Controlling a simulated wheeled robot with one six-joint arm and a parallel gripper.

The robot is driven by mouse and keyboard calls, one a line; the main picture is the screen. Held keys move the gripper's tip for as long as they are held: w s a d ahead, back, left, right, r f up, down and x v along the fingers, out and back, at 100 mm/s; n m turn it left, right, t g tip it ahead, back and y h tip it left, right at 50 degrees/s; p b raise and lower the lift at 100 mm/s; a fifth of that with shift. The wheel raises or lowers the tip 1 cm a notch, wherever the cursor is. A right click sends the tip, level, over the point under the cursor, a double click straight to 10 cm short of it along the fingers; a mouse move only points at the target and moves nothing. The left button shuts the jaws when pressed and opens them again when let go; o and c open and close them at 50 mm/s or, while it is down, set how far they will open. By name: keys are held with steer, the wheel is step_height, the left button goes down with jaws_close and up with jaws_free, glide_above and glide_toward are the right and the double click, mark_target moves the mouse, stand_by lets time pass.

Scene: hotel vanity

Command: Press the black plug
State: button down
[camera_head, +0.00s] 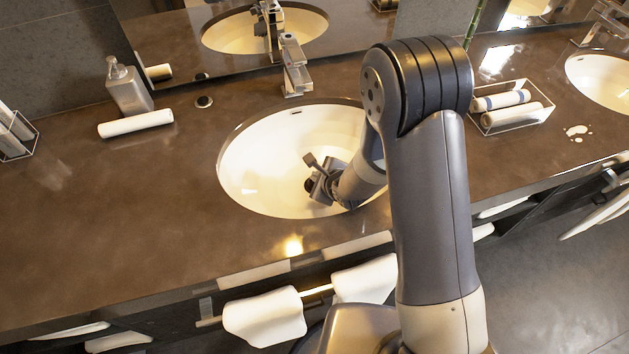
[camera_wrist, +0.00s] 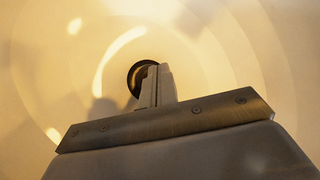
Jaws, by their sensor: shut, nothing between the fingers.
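My gripper (camera_head: 318,188) is low inside the near white sink basin (camera_head: 250,165). In the wrist view its fingers (camera_wrist: 154,72) are shut together and empty. They point at the black plug (camera_wrist: 135,80), a dark round piece at the bottom of the basin. The fingers cover part of the plug, and its dark rim shows around their tips. I cannot tell whether the fingertips touch it. In the head view my gripper and wrist hide most of the basin bottom.
A faucet (camera_head: 293,68) stands behind the basin. A soap dispenser (camera_head: 128,90), a rolled white towel (camera_head: 136,124) and a small dark round piece (camera_head: 204,102) are on the counter to the left. A towel tray (camera_head: 510,108) is at right. White towels (camera_head: 265,316) hang in front.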

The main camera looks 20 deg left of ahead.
steer(key=shift+f, duration=0.45)
steer(key=shift+s+d+f+b, duration=0.1)
steer(key=shift+s+f+b, duration=0.05)
steer(key=shift+f+b, duration=0.5)
steer(key=shift+s+d+f+b, duration=0.1)
steer(key=shift+s+f+b, duration=0.05)
steer(key=shift+f+b, duration=0.45)
stand_by(0.8)
steer(key=shift+s+d+f, duration=0.1)
steer(key=shift+s+d, duration=0.05)
steer(key=shift+s, duration=0.15)
stand_by(0.4)
steer(key=shift+r+p, duration=0.5)
steer(key=shift+p, duration=0.05)
steer(key=r+p, duration=0.2)
steer(key=r, duration=0.1)
steer(key=r+p, duration=0.2)
steer(key=shift+s+d, duration=0.15)
steer(key=shift+s, duration=0.1)
steer(key=shift+w+r+p, duration=0.1)
steer(key=shift+r+p, duration=0.3)
steer(key=shift+r, duration=0.05)
steer(key=shift+w, duration=0.1)
steer(key=shift+w, duration=0.15)
